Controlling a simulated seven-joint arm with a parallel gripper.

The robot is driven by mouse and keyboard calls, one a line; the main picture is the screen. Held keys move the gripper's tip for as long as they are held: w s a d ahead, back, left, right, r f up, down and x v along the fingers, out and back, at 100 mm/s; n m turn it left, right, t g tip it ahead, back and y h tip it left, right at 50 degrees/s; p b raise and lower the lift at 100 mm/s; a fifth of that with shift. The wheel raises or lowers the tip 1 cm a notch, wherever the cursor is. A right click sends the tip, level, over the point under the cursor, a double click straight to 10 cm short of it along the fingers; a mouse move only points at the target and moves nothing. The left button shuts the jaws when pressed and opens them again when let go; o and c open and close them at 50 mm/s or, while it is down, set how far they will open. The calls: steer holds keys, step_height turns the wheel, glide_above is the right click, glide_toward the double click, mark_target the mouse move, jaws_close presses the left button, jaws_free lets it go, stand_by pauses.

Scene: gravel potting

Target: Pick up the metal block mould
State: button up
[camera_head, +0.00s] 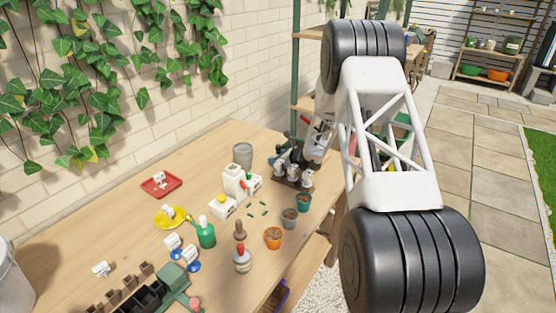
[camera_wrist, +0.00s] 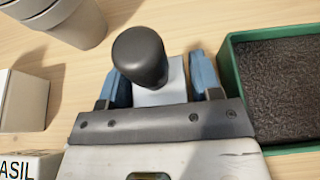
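The metal block mould shows in the wrist view as a pale grey block (camera_wrist: 174,88) with a dark, rounded knob handle (camera_wrist: 143,56) standing over it. My gripper (camera_wrist: 163,82) has its two blue fingers on either side of the block, one left and one right. The fingers are close to the block's sides; I cannot tell whether both touch it. The block's lower part is hidden behind the gripper body and the knob. In the head view my gripper (camera_head: 291,158) is low over the far end of the bench, and the mould cannot be made out clearly there.
In the wrist view a green soil-filled planter (camera_wrist: 229,70) stands close right of my gripper, and a grey pot (camera_wrist: 72,22) stands upper left. In the head view, small pots (camera_head: 273,238), white boxes (camera_head: 234,180) and a green bottle (camera_head: 206,232) crowd the wooden bench (camera_head: 115,215).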

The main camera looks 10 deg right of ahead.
steer(key=c, duration=0.7)
steer(key=shift+r, duration=0.15)
steer(key=shift+r, duration=4.9)
